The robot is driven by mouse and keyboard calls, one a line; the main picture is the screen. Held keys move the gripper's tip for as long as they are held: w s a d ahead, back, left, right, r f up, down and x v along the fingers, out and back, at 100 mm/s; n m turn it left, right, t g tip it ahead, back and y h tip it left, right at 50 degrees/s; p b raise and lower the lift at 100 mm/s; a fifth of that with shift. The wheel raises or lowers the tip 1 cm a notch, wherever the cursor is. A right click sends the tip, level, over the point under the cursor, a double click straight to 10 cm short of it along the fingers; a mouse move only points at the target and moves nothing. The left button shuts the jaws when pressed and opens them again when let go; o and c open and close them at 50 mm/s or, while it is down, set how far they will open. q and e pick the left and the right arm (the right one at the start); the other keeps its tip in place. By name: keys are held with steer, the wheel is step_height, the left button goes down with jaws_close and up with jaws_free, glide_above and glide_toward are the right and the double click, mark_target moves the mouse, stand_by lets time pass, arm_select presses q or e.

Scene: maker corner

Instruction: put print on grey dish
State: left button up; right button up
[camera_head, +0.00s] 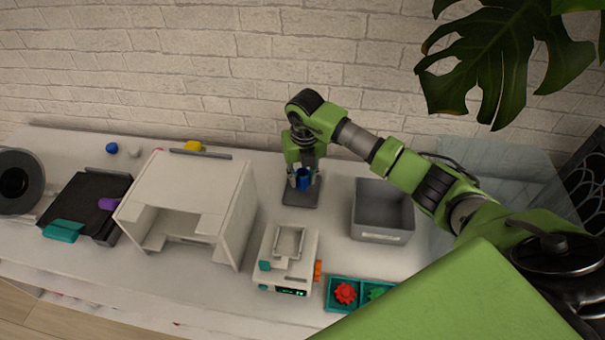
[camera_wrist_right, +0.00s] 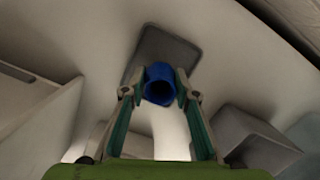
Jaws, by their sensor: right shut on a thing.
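The print, a blue hollow cylinder (camera_head: 304,180), is between the fingers of my right gripper (camera_head: 304,178). In the right wrist view the blue print (camera_wrist_right: 159,84) shows its dark open end, and the fingertips of my right gripper (camera_wrist_right: 160,88) press on its two sides. The grey dish (camera_head: 300,195) is a flat dark square with rounded corners on the table. The print is over the dish; I cannot tell whether it touches it. The dish (camera_wrist_right: 165,45) also shows behind the print in the right wrist view. My left gripper is not in view.
A white open-fronted box (camera_head: 190,190) stands left of the dish. A grey bin (camera_head: 382,225) is at its right. A white scale-like device (camera_head: 285,275) and a teal tray (camera_head: 346,306) with gears are in front. A black plate (camera_head: 85,200) and filament spool (camera_head: 15,181) lie far left.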

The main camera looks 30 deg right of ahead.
steer(key=shift+f, duration=0.2)
steer(key=shift+f+b, duration=0.2)
steer(key=shift+b, duration=0.1)
steer(key=o, duration=0.9)
steer(key=shift+r, duration=0.1)
